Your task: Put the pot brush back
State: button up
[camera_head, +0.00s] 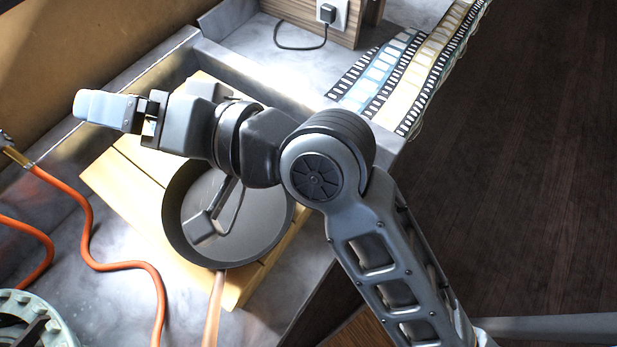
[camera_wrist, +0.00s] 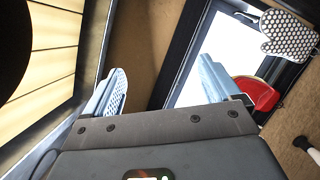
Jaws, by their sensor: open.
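My gripper (camera_head: 104,110) is at the upper left in the head view, its pale blue fingertips in the air past the far left corner of the wooden board. In the wrist view my gripper (camera_wrist: 163,85) has its fingers wide apart with nothing between them. I cannot pick out the pot brush for certain. A grey tool (camera_head: 203,228) with a blocky head and thin rods shows inside the dark pan (camera_head: 178,242); I cannot tell whether it is the brush. A black-and-white end (camera_wrist: 305,146) at the wrist view's right edge is cut off and unclear.
The pan sits on a wooden board (camera_head: 115,182) on the grey counter. An orange hose (camera_head: 120,265) curls at left, near a green-rimmed round thing (camera_head: 45,305). A film-strip-patterned runner (camera_head: 415,70) lies at right. A dotted mitt (camera_wrist: 288,36) and red object (camera_wrist: 257,93) appear beyond the fingers.

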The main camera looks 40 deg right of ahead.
jog(key=s+d+f+m+t+h, duration=0.1)
jog(key=s+d+f+h, duration=0.4)
jog(key=s, duration=0.3)
jog(key=s+d+f+m+h, duration=0.1)
jog(key=s+d+f+h, duration=0.2)
jog(key=s+d+f, duration=0.4)
jog(key=s+d+r+n, duration=0.1)
jog(key=s+d+n, duration=0.2)
jog(key=s, duration=0.4)
jog(key=s+d+r+n+h, duration=0.1)
jog(key=s+d+n, duration=0.3)
jog(key=s, duration=0.4)
jog(key=shift+s+d+h, duration=0.15)
jog(key=shift+d+h, duration=0.15)
jog(key=shift+d, duration=0.5)
